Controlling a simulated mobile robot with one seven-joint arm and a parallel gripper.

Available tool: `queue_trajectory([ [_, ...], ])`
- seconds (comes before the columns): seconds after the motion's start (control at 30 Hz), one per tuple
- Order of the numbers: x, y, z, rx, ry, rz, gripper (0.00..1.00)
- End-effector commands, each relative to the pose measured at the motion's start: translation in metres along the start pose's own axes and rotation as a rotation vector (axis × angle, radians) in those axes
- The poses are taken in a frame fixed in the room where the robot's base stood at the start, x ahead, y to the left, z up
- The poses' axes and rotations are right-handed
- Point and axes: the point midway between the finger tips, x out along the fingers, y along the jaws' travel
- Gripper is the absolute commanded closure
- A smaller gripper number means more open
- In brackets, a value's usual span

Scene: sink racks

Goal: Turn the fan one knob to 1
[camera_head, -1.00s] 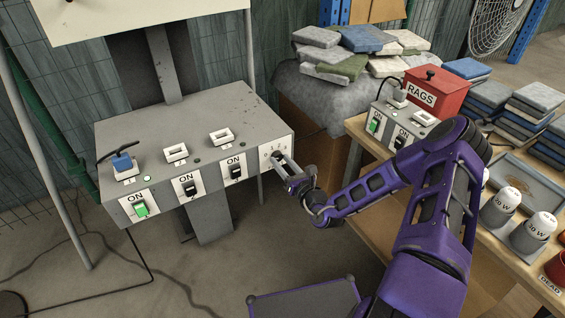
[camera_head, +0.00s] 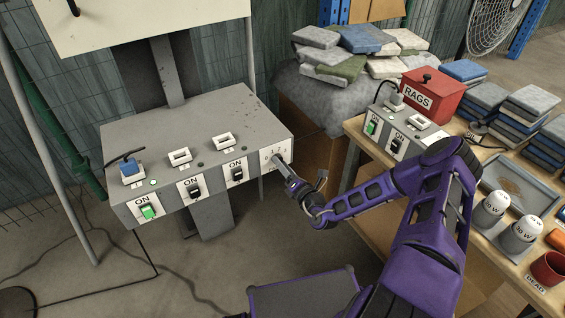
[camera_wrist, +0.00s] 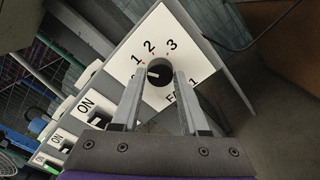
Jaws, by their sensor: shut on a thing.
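The fan one knob (camera_wrist: 158,72) is a black round knob with a white mark, on a white plate (camera_wrist: 182,62) printed 1, 2, 3 and a partly covered "FAN 1". The white mark points left in the wrist view; a leftmost figure is mostly hidden by a finger. My gripper (camera_wrist: 159,74) has one finger on each side of the knob, shut on it. In the head view my gripper (camera_head: 282,165) reaches the white plate (camera_head: 272,152) on the right end of the grey switch box (camera_head: 225,120), and it hides the knob.
Several rocker switches, one lit green (camera_head: 148,212), line the box front. A wooden bench (camera_head: 450,205) with a red rag box (camera_head: 420,100), a second switch box (camera_head: 392,140) and a tray (camera_head: 545,185) stands at the right.

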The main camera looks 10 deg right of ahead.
Motion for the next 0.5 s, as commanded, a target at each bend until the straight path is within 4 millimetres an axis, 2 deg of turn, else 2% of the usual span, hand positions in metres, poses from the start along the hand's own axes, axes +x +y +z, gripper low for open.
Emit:
queue_trajectory([
  [0.2,0.0002,0.0002,0.001,0.09,-0.002,-0.001,1.0],
  [0.5,0.0004,0.0001,0.0006,0.127,-0.001,0.001,1.0],
])
